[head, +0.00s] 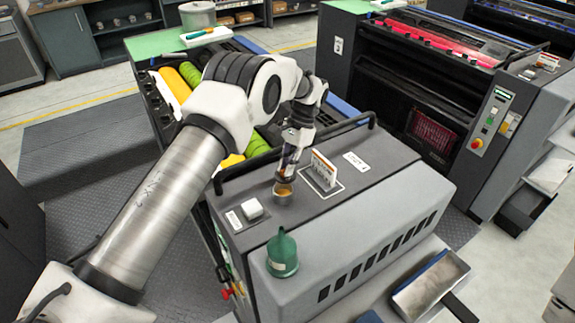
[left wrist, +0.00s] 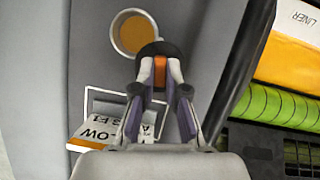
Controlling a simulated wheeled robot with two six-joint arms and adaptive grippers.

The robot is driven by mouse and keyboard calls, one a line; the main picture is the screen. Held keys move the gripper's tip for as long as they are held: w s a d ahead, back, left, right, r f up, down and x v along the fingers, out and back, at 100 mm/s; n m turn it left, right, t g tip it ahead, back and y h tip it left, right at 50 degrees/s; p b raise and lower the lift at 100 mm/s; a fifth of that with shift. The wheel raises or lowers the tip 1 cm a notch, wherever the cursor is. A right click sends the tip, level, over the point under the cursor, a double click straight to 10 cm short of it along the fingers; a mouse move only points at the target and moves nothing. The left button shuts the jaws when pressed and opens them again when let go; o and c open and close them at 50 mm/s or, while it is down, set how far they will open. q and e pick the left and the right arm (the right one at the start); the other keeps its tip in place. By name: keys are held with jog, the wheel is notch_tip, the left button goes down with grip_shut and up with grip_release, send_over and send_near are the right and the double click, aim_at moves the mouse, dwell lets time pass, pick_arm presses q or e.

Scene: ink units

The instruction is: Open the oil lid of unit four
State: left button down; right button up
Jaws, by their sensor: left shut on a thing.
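My left gripper (head: 287,175) is over the grey top of the near unit (head: 345,215). In the left wrist view my gripper (left wrist: 160,72) is shut on a dark lid (left wrist: 158,48) with an orange part between the fingers. Just beyond it is the round oil opening (left wrist: 135,30), a pale ring with amber inside; it also shows in the head view (head: 283,193). The lid is off the opening and overlaps its lower right edge in the picture; whether they touch, I cannot tell. The unit's number is not readable. My right gripper is not in view.
A standing sign card (head: 323,167) is close right of the gripper. A dark rail (head: 330,134) runs behind, before green rollers (left wrist: 270,104). A second unit (head: 440,90) stands at the right.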

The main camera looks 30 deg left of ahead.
pick_arm(q)
jog(key=c, duration=1.2)
grip_release()
jog(key=v, duration=1.2)
